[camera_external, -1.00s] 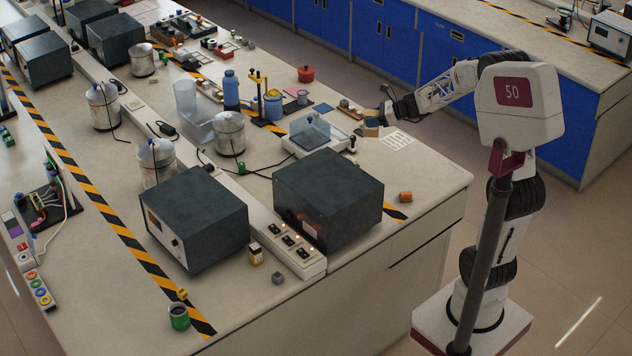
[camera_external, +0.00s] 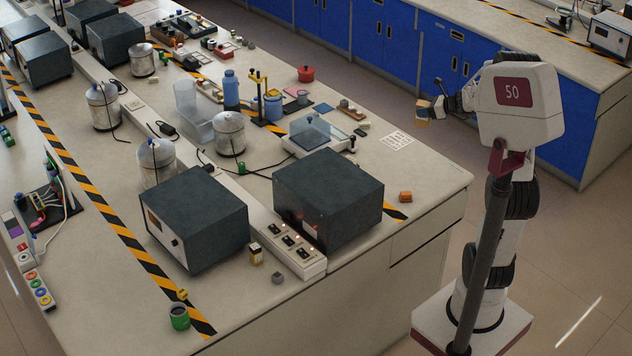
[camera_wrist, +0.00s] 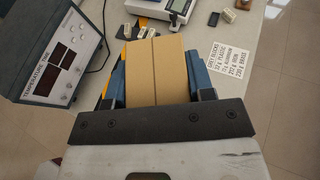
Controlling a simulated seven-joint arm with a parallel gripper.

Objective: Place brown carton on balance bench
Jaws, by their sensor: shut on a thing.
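The brown carton (camera_wrist: 157,72) is a small tan box with a dark seam along its top. My gripper (camera_wrist: 157,85) is shut on it, a blue finger on each side. In the external view the carton (camera_external: 423,112) is held in the air, to the right of the balance (camera_external: 318,136). The balance, with a clear cover, stands on the near pale bench (camera_external: 425,180); part of it shows at the top of the wrist view (camera_wrist: 165,9). I cannot tell which bench the task calls the balance bench.
A printed card (camera_external: 397,140) lies right of the balance. Small blocks (camera_external: 352,110) lie behind the balance. The bench's right front corner is mostly clear. Another bench (camera_external: 545,40) stands behind.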

